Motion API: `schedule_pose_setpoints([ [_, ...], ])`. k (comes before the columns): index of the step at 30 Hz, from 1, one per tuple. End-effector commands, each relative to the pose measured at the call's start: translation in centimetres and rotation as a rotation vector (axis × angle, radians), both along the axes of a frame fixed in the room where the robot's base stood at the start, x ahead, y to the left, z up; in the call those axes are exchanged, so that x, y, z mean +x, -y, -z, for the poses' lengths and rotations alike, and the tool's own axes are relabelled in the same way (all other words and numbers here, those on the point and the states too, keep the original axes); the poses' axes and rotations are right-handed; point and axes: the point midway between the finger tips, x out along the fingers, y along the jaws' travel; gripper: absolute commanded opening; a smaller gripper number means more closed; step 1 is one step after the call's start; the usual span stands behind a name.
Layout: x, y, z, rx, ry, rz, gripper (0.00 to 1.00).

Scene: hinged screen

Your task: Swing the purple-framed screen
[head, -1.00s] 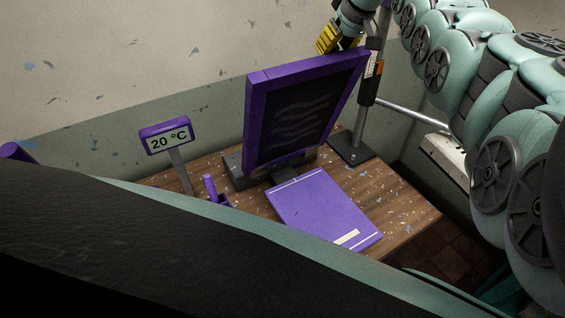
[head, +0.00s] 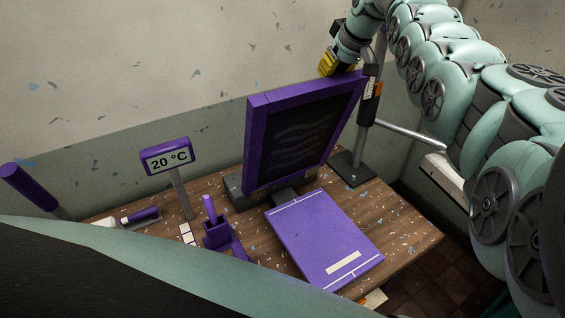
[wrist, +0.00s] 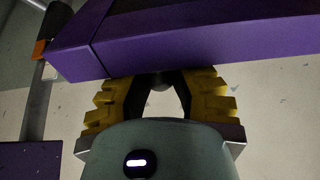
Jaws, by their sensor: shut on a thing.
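The purple-framed screen (head: 300,135) stands tilted up from its hinge on the table, with a dark mesh panel inside the frame. Its raised top edge is at the upper right in the head view. My gripper (head: 341,66), with yellow fingers, is at that top edge near the right corner. In the wrist view the purple frame (wrist: 200,45) crosses the top of the picture, and my yellow fingers (wrist: 160,88) reach up to it. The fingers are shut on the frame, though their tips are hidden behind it.
A purple board (head: 325,238) lies flat in front of the screen on the wooden table (head: 405,235). A 20 °C display (head: 167,157) and a purple holder (head: 220,236) stand left. A grey post (head: 365,120) rises close right of my gripper.

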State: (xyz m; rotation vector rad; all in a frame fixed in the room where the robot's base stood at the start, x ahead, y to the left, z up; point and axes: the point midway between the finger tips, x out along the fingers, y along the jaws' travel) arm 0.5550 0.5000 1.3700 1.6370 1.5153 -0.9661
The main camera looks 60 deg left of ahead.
Motion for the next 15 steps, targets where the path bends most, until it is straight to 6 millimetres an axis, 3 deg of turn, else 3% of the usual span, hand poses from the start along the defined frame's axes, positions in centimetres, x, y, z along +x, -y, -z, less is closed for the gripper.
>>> schedule_pose_setpoints([
  [1,0.0,0.4,0.8,-0.005,-0.002,-0.001,0.02],
  [15,-0.2,3.6,2.0,-0.006,-0.006,0.006,0.02],
])
